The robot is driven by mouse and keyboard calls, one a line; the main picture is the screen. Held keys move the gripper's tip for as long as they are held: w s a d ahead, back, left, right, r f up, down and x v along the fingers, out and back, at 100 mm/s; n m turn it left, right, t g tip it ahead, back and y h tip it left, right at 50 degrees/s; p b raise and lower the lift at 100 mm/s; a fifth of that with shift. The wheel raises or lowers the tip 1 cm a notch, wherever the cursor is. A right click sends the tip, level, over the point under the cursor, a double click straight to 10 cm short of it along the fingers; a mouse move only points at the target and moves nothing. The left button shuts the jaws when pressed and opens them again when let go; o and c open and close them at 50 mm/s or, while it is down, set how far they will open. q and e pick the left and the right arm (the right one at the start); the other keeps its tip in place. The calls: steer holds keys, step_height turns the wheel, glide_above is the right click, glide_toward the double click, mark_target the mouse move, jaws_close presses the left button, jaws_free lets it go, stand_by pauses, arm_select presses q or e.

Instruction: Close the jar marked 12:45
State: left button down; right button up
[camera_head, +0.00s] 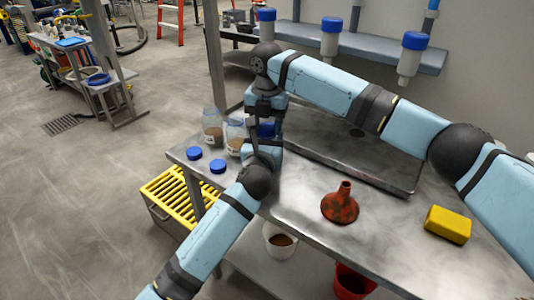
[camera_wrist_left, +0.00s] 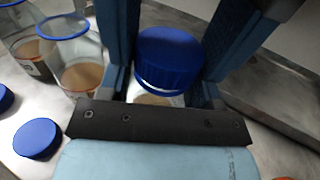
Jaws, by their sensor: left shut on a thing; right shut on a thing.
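A jar with brown contents (camera_wrist_left: 150,100) stands between the fingers of my left gripper (camera_wrist_left: 168,85), which is shut on it. A blue lid (camera_wrist_left: 168,58) is on top of this jar; I cannot tell how tightly it sits. In the head view the lid (camera_head: 267,130) is partly hidden by my arms. My right gripper (camera_head: 266,117) comes down from above and is shut on the lid, its fingertips mostly hidden. My left gripper (camera_head: 265,150) reaches in from below. No time mark is readable.
Two open jars with brown contents, a left one (camera_head: 212,130) and a nearer one (camera_head: 235,137), stand left of my grippers. Two loose blue lids (camera_head: 193,153) (camera_head: 217,166) lie in front. A rusty funnel (camera_head: 340,205) and yellow sponge (camera_head: 447,224) are on the metal table (camera_head: 300,185).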

steer(key=m, duration=0.5)
steer(key=o, duration=1)
steer(key=shift+r, duration=2.25)
steer(key=shift+c, duration=0.3)
